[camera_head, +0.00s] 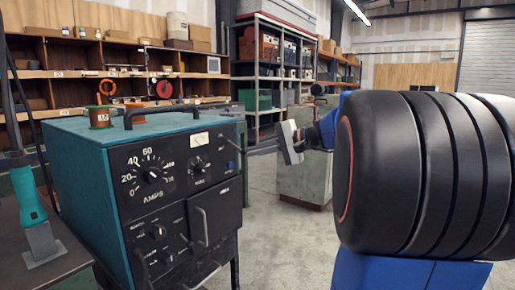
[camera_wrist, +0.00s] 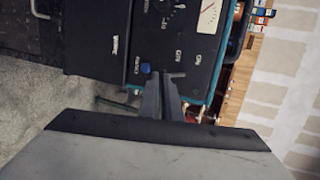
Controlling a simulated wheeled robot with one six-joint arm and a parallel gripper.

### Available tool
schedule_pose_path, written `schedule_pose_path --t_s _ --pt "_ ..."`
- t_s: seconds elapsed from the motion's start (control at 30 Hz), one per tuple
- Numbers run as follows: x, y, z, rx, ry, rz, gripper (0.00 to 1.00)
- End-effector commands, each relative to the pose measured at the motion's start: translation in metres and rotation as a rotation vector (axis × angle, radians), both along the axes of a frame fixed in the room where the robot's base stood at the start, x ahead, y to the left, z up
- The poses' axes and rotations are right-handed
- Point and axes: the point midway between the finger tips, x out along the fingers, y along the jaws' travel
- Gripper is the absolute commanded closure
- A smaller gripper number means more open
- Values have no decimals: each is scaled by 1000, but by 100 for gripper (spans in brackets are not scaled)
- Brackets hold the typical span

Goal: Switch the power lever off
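A teal welding machine (camera_head: 95,160) with a black front panel stands at the left in the head view. A small dark lever (camera_head: 233,146) sticks out near the panel's right edge. My gripper (camera_head: 250,149) points left at this edge, its fingertips close to the lever; I cannot tell whether they touch it. In the wrist view the gripper (camera_wrist: 165,80) lies in front of the panel (camera_wrist: 190,75), its fingers together with nothing clearly held. A blue knob (camera_wrist: 145,69) sits just left of the fingertips. A short dark bar (camera_wrist: 177,75) at the tips may be the lever, partly hidden.
A handle (camera_head: 160,111) and a copper-coloured spool (camera_head: 100,117) are on top of the machine. A dark table with a teal torch (camera_head: 28,200) is at the left. A grey-green cabinet (camera_head: 305,178) stands behind my arm. Open floor (camera_head: 290,245) lies right of the machine.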

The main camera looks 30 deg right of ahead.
Motion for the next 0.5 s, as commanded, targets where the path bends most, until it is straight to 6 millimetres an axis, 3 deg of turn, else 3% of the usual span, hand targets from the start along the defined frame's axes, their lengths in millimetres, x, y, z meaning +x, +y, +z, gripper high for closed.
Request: schedule_pose_path --t_s 0.23,0.5 --pt "2 1 -8 6 12 5 100" --pt "3 1 -2 6 12 6 100"
